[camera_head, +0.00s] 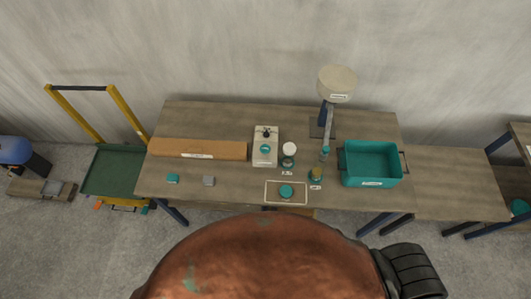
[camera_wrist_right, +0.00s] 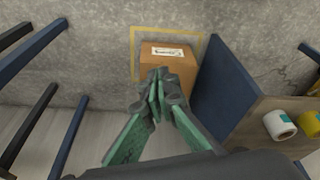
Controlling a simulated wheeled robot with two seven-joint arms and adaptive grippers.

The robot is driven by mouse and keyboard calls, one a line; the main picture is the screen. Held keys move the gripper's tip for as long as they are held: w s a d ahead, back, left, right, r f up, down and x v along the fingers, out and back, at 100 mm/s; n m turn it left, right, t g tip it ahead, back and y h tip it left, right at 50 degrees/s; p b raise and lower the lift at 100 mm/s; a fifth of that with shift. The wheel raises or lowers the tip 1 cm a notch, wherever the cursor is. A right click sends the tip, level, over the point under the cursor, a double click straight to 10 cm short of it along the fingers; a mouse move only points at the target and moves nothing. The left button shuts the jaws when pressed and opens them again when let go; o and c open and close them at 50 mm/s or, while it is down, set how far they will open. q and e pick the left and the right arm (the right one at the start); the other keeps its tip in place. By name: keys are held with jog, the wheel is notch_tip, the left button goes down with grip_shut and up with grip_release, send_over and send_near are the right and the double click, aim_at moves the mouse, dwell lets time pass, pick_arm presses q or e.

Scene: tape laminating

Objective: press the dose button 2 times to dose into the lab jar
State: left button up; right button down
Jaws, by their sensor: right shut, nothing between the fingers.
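In the head view, a pale dispenser (camera_head: 265,157) with a dark knob and a round teal spot stands mid-table. I cannot tell whether that spot is the dose button. Beside it is a small jar (camera_head: 289,161) with a white top. A yellowish jar (camera_head: 316,176) stands to its right. A round teal-topped thing (camera_head: 286,191) sits inside a pale outlined rectangle at the front edge. A hopper (camera_head: 337,83) on a stand rises behind. My right gripper (camera_wrist_right: 160,82) is shut and empty in the right wrist view, away from these things. My left gripper is not in view.
A teal bin (camera_head: 370,183) stands on the table's right, a long brown box (camera_head: 198,150) at left. A teal block (camera_head: 173,179) and a grey block (camera_head: 209,181) lie in front. The wrist view shows a cardboard box (camera_wrist_right: 168,58) on the floor and a blue panel (camera_wrist_right: 222,90) beside it.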

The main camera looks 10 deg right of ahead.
pick_arm(q)
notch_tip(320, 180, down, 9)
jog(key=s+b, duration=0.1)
jog(key=b, duration=0.6)
jog(key=shift+b, duration=0.3)
pick_arm(e)
jog(key=s+d+f+g, duration=0.1)
jog(key=s+f+g, duration=0.1)
jog(key=s+f, duration=1.9)
jog(key=shift+s+f, duration=0.35)
jog(key=shift+f, duration=0.15)
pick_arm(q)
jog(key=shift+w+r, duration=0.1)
pick_arm(e)
jog(key=shift+d, duration=0.1)
